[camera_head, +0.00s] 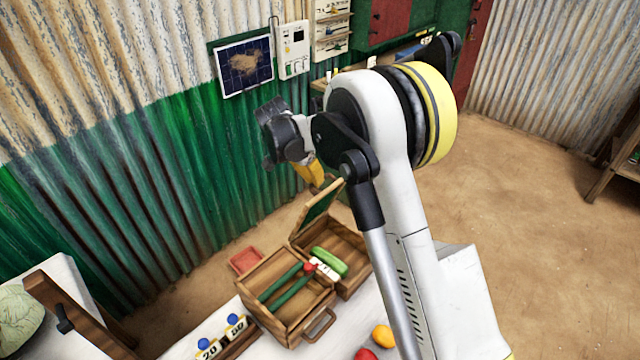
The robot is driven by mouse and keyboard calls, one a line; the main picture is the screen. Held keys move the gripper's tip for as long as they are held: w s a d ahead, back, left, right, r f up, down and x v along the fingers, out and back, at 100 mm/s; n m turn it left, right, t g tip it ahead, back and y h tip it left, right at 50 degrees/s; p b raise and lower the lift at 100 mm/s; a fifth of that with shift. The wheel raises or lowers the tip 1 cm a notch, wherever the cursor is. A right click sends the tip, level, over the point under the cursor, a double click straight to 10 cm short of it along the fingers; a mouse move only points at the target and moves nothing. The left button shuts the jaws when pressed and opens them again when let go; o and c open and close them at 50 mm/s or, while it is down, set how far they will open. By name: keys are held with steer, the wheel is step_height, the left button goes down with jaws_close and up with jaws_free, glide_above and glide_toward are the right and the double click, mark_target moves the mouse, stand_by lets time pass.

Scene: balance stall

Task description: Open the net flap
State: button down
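A wooden box (262,313) stands on the white table, with a front compartment and a rear one. A wood-framed panel with a green face, which looks like the net flap (320,208), stands tilted up at the box's rear compartment. The opening below it shows in part. My gripper (277,135) is at the dark end of my arm, above and left of the flap and apart from it. Its fingers cannot be made out, and I see nothing held. A yellow part (311,173) hangs under my wrist near the flap's top; I cannot tell what it belongs to.
A green cucumber-like object (330,262) and green bars (284,290) lie at the box. A red tray (245,261) is behind it. Orange (382,336) and red fruit (365,354) lie in front. A corrugated wall (170,180) runs behind. My arm hides the table's right part.

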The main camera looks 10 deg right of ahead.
steer(key=w+a, duration=0.2)
steer(key=w, duration=0.1)
steer(key=shift+w+a+r, duration=0.1)
steer(key=shift+w+a, duration=0.15)
steer(key=shift+w, duration=0.05)
steer(key=c, duration=1.5)
jaws_free()
steer(key=shift+w, duration=0.15)
steer(key=shift+o, duration=0.2)
steer(key=v, duration=1.2)
